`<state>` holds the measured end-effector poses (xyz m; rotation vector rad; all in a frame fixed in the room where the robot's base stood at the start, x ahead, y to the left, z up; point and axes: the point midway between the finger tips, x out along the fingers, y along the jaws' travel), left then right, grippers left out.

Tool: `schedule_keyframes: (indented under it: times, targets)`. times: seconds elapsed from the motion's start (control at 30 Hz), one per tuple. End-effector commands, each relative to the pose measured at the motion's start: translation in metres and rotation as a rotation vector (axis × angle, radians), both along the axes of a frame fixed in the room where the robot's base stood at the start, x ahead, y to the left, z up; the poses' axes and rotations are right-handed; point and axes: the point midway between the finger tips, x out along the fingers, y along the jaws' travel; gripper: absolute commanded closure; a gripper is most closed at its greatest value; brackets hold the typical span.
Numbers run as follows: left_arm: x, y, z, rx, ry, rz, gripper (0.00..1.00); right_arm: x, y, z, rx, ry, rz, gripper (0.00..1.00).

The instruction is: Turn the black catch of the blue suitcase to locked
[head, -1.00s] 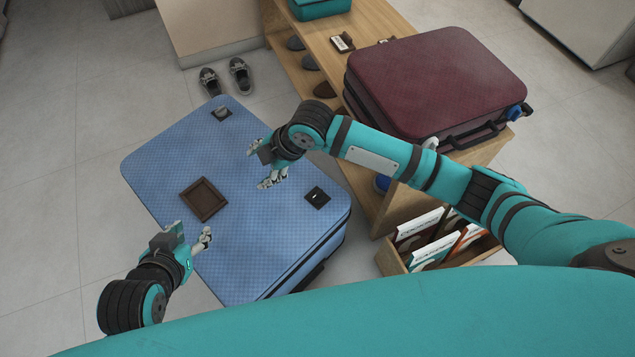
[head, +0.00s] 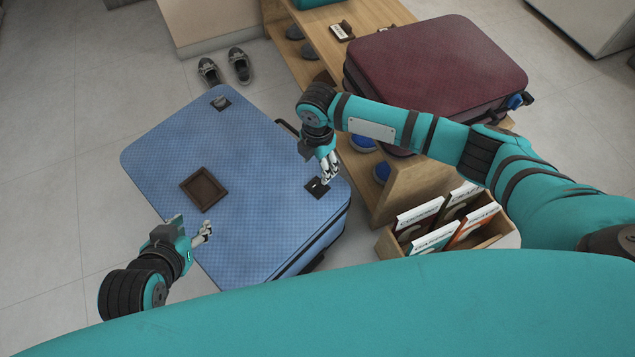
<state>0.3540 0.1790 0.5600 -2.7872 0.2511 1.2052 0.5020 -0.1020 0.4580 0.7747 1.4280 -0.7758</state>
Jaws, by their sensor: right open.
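The blue suitcase (head: 255,170) lies flat on the floor. A small black square catch (head: 316,187) with a light mark sits near its right corner. A second dark square fitting (head: 221,103) with a raised grey piece sits near its far corner. My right gripper (head: 327,176) is open, fingers pointing down, right at the catch by the right corner and partly covering it. I cannot tell whether it touches. My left gripper (head: 204,233) is over the suitcase's near left edge, holding nothing I can see; its opening is unclear.
A brown square tray (head: 184,186) lies on the suitcase. A maroon suitcase (head: 440,60) rests on a wooden bench (head: 385,205) at right. A wooden box (head: 508,233) holds several upright cards or folders. Grey shoes (head: 239,66) stand behind. Floor at left is clear.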

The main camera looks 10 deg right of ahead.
Motion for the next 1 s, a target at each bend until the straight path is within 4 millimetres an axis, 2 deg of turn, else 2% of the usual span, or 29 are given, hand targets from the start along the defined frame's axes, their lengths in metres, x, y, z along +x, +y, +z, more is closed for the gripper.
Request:
schedule_keyframes:
  times: [0.03,0.2,0.5,0.73,1.0]
  targets:
    - [0.009,-0.003,0.003,-0.011,-0.052,-0.004,0.60,-0.001,0.000,-0.010,-0.001,0.002,0.001,0.40]
    - [0.036,-0.014,0.027,-0.053,-0.235,-0.018,0.60,-0.001,0.001,-0.032,0.000,0.002,0.001,0.40]
    - [0.069,-0.030,0.080,-0.130,-0.565,-0.039,0.60,-0.001,0.000,-0.070,-0.001,0.002,0.001,0.40]
    - [0.077,-0.038,0.114,-0.177,-0.750,-0.050,0.60,0.000,0.000,-0.088,0.000,0.000,0.001,0.40]
    - [0.078,-0.040,0.128,-0.193,-0.816,-0.054,0.60,0.000,0.000,-0.093,0.001,-0.001,0.001,0.40]
